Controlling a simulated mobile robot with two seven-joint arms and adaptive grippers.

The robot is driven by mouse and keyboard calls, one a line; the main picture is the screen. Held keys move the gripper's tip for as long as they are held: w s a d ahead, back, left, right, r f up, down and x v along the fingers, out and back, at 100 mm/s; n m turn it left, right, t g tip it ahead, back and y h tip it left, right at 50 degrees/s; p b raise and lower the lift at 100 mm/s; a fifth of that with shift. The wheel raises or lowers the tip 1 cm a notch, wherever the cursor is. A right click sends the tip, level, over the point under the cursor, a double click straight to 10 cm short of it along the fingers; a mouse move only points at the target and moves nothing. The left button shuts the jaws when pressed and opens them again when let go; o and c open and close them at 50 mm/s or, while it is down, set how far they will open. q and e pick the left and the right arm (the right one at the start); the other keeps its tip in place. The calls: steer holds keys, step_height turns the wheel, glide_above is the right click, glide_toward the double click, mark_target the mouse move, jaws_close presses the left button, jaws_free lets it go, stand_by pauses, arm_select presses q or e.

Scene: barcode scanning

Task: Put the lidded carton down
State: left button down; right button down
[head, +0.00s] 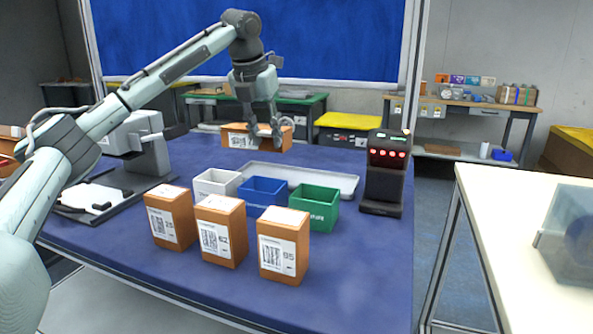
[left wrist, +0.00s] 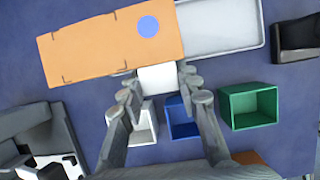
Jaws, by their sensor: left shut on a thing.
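The lidded carton (head: 237,140) is a wide orange-brown box with a white label, at the far side of the blue table. In the left wrist view the carton (left wrist: 110,45) shows a blue dot and dark corner marks. My left gripper (head: 265,138) reaches down at the carton. In the left wrist view its fingers (left wrist: 157,82) are shut on a white piece at the carton's near edge. I cannot tell whether the carton's underside touches the table. My right gripper is out of view.
A grey tray (head: 348,186) lies right of the carton. White (head: 208,186), blue (head: 263,192) and green (head: 318,212) bins stand before it. Three brown boxes (head: 222,232) stand nearer. A black scanner with red lights (head: 384,188) stands right. The table's front right is clear.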

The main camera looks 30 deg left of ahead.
arm_select(q)
steer(key=w+d+f, duration=0.4)
steer(key=d, duration=0.1)
steer(key=shift+w+d+f, duration=0.1)
steer(key=shift+w+d, duration=0.05)
steer(key=shift+w, duration=0.25)
step_height(320, 180, down, 4)
steer(key=shift+f, duration=0.1)
steer(key=c, duration=1.1)
jaws_free()
steer(key=v, duration=1.2)
steer(key=shift+s, duration=0.1)
